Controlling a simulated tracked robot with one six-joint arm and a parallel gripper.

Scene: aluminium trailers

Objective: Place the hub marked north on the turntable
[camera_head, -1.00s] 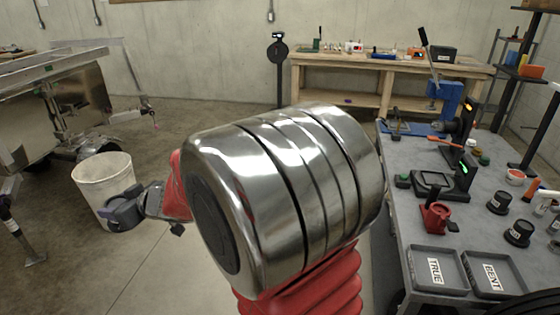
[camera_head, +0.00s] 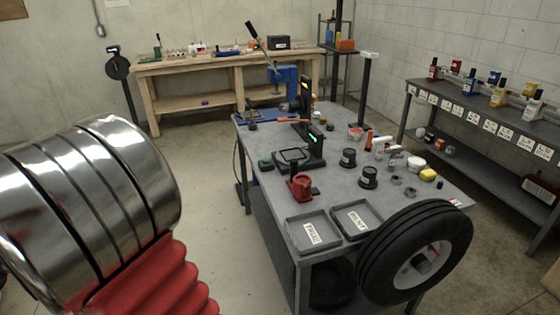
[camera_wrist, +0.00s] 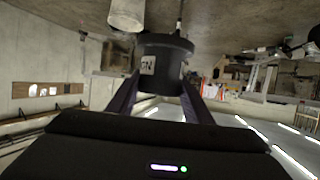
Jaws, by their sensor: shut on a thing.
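My gripper (camera_wrist: 158,98) shows in the wrist view, with its two dark fingers shut on a black cylindrical hub (camera_wrist: 172,62). A small white label (camera_wrist: 148,65) is on the hub's side; its lettering is too small to read surely. The gripper and this hub are out of the head view. Two other black hubs with white labels stand on the grey bench in the head view, one (camera_head: 348,158) behind the other (camera_head: 368,177). I cannot surely pick out the turntable; a low dark device (camera_head: 291,157) lies beside an upright unit with a green light (camera_head: 314,138).
The grey bench (camera_head: 338,190) holds a TRUE tray (camera_head: 304,240), a BENT tray (camera_head: 374,226) and a red stand (camera_head: 300,187). A tyre (camera_head: 465,240) is at its front right corner. A labelled shelf (camera_head: 460,110) stands right. Floor left of the bench is clear.

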